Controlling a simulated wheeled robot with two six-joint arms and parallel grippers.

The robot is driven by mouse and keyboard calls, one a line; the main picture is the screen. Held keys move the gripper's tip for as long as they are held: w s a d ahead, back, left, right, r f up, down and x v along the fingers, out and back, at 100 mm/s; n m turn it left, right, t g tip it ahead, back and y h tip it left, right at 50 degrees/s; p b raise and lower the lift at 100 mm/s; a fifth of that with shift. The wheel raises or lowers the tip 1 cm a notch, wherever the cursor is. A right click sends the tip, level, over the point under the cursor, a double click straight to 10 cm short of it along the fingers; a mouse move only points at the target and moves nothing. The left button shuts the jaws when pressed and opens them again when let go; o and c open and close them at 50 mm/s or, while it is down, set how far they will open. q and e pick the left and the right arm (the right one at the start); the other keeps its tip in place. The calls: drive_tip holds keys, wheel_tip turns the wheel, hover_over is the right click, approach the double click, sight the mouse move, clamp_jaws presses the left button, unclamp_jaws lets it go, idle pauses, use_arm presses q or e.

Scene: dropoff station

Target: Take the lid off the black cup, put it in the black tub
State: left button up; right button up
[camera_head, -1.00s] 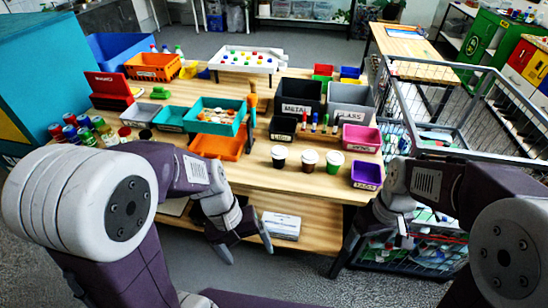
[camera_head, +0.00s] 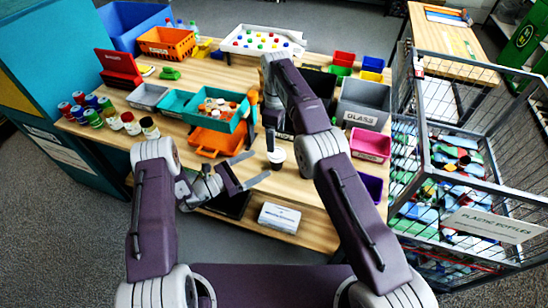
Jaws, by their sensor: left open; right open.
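The black cup (camera_head: 277,159) stands upright near the table's front edge, with a dark lid on top and a pale band on its side. My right gripper (camera_head: 270,141) points down just above and behind the cup; it is open, and its fingers are partly hidden. My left gripper (camera_head: 248,171) is open and empty, left of the cup, at the front edge, fingers pointing right. A large black tub (camera_head: 320,82) at the back is mostly covered by my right arm. A smaller black tub seen earlier is mostly hidden now.
A teal tray (camera_head: 236,126) of small items and an orange tray (camera_head: 206,143) lie left of the cup. The pink tub (camera_head: 371,145), purple tub (camera_head: 373,186) and grey glass tub (camera_head: 364,103) stand right. A wire cage (camera_head: 462,75) stands beside the table.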

sight(278, 153)
use_arm(q)
drive_tip(key=shift+s+d+r, duration=0.1)
drive_tip(key=x, duration=0.7)
drive_tip(key=shift+w+d, duration=0.6)
drive_tip(key=shift+d, duration=0.25)
drive_tip(key=shift+w+d, duration=0.1)
drive_tip(key=shift+w, duration=0.05)
clamp_jaws()
drive_tip(key=shift+c, duration=0.3)
unclamp_jaws()
